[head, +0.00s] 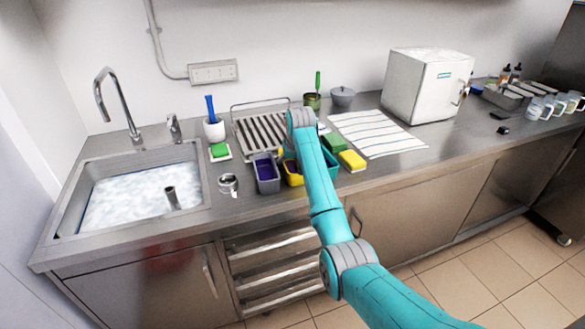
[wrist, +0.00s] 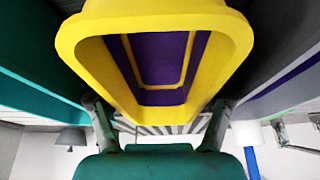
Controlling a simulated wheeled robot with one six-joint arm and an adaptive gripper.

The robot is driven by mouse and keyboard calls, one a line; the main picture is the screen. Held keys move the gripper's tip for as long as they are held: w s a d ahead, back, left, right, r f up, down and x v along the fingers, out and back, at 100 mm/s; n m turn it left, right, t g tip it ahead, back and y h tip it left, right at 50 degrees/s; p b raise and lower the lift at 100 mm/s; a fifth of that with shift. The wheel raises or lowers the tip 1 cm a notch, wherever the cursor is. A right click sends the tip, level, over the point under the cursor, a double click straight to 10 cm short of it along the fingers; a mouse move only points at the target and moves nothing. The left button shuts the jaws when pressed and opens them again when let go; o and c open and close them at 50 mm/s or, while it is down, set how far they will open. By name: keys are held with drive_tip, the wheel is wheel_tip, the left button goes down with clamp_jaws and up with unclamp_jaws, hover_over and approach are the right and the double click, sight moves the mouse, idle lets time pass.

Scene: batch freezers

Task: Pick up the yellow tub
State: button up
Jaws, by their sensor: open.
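The yellow tub (head: 294,181) stands on the steel counter, between a grey tub (head: 267,186) with purple inside and a teal tub (head: 333,168). My arm hides part of it in the head view. In the wrist view the yellow tub (wrist: 150,24) fills the upper middle, with purple showing inside its rim. My gripper (wrist: 156,106) is open, with one finger on each side of the tub's lower end in that picture. I cannot tell whether the fingers touch it. The head view hides the fingers behind the arm.
A yellow sponge (head: 352,161) and a green sponge (head: 333,142) lie right of the tubs. A dish rack (head: 262,132) stands behind. A small metal pot (head: 228,183) and the sink (head: 75,200) are left. A striped cloth (head: 385,138) lies flat to the right.

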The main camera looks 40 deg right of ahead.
drive_tip(key=c, duration=0.8)
drive_tip(key=shift+r, duration=0.15)
